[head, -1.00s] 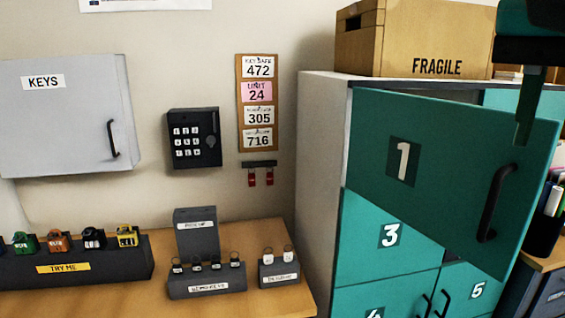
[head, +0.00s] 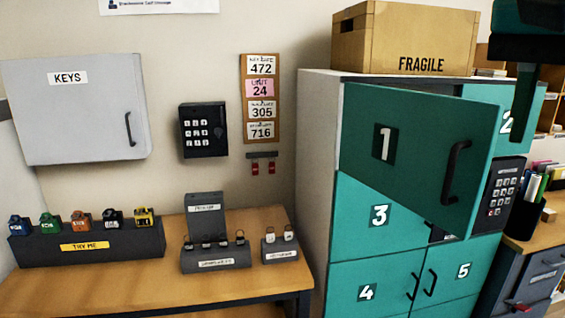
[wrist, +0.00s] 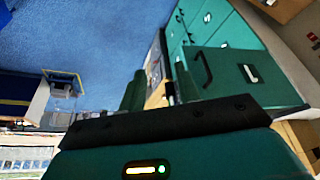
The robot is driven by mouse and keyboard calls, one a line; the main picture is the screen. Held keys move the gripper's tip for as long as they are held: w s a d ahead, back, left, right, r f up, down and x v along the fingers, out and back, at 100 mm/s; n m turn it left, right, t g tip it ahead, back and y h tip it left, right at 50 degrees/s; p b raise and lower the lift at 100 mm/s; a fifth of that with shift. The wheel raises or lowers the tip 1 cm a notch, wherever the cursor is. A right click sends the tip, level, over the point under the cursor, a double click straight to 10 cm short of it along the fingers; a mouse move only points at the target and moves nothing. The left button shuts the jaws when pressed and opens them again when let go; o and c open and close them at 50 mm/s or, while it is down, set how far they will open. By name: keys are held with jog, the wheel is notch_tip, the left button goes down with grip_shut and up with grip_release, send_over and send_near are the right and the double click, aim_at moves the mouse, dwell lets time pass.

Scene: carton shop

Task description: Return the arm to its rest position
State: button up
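My gripper (wrist: 158,92) shows in the wrist view as two teal fingers standing apart above the dark gripper body, with nothing held between them. In the head view, part of my teal arm end hangs at the top right, in front of the lockers' upper right corner. The teal locker door 1 (head: 410,150) stands open, swung out toward me. In the wrist view, door 1 (wrist: 245,75) lies to the right of the fingers. I cannot tell the exact gap between them. The inside of locker 1 is hidden behind the door.
A FRAGILE carton (head: 410,40) sits on the lockers. A dark keypad (head: 503,190) is beside door 1. A desk with pens (head: 532,188) is at right. The wooden bench (head: 120,285) at left holds key racks, below the grey KEYS cabinet (head: 75,110).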

jog(key=w+a+f+n+y, duration=0.1)
jog(key=a+f+n, duration=0.1)
jog(key=f, duration=1.1)
jog(key=w+a+f+n+t+y, duration=0.1)
jog(key=a+f+n, duration=0.2)
jog(key=f, duration=1)
jog(key=w+a+f+n+t+y, duration=0.1)
jog(key=f+n, duration=0.3)
jog(key=f, duration=0.9)
jog(key=shift+w+a+f, duration=0.2)
jog(key=shift+w+a, duration=0.4)
jog(key=shift+a, duration=0.05)
jog(key=shift+d, duration=0.1)
